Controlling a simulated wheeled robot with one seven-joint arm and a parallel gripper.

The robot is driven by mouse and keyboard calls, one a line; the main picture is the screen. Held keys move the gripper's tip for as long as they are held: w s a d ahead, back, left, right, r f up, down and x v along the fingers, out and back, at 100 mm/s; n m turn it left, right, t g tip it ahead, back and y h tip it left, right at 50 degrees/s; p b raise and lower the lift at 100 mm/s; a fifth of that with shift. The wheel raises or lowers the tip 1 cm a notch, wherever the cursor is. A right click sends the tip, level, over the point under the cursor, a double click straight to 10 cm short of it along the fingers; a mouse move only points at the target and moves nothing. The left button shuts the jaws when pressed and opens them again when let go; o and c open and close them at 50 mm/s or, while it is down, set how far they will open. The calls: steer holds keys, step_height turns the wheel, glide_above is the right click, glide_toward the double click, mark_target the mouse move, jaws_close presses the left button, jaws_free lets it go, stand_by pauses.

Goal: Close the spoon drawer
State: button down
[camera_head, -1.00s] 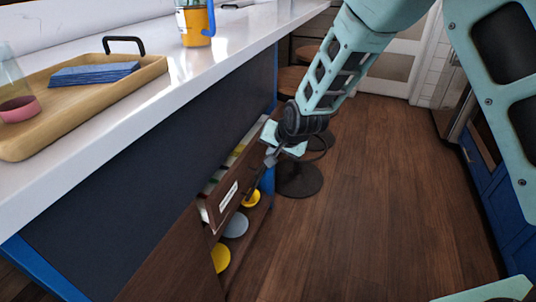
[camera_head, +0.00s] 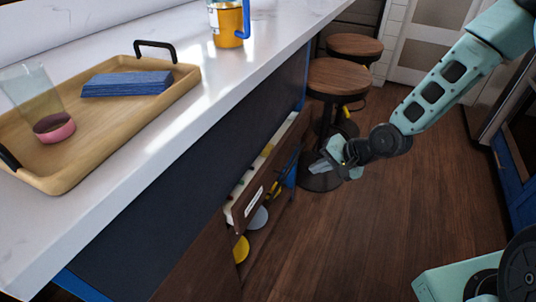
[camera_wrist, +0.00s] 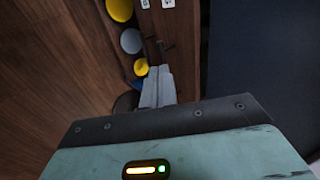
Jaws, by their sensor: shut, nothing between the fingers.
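A dark wood drawer (camera_head: 262,196) with a pale label and a dark handle stands part-way out from the island's side in the head view. Its label is too small to read, so I cannot tell if it is the spoon drawer. Pale and yellow contents show along its open top. My gripper (camera_head: 323,166) is shut and empty, to the right of the drawer's far end and apart from it. In the wrist view my closed fingers (camera_wrist: 159,86) point toward a wooden front (camera_wrist: 178,25) with two pale labels and a dark handle; contact is unclear.
Yellow and grey discs (camera_head: 241,249) show below the drawer. Round wooden stools (camera_head: 343,76) stand beyond my gripper. The white counter (camera_head: 190,150) overhangs the drawer and bears a wooden tray (camera_head: 45,181) and a yellow mug (camera_head: 229,25). The wood floor (camera_head: 370,235) to the right is clear.

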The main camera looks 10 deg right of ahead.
mark_target(265, 162)
steer(key=shift+y, duration=0.5)
steer(key=w+a+f, duration=0.1)
steer(key=w+a, duration=0.1)
steer(key=a, duration=0.1)
steer(key=w+a+f, duration=0.2)
steer(key=a, duration=0.1)
steer(key=w+a+f, duration=0.2)
steer(key=a, duration=0.1)
steer(key=shift+f, duration=0.1)
steer(key=shift+w+a, duration=0.35)
steer(key=w+a, duration=0.1)
steer(key=a, duration=0.1)
steer(key=w+a, duration=0.1)
steer(key=shift+w+a+b, duration=0.3)
steer(key=shift+w+a, duration=0.05)
steer(key=shift+a, duration=0.05)
steer(key=shift+w+a, duration=0.1)
steer(key=shift+a, duration=0.1)
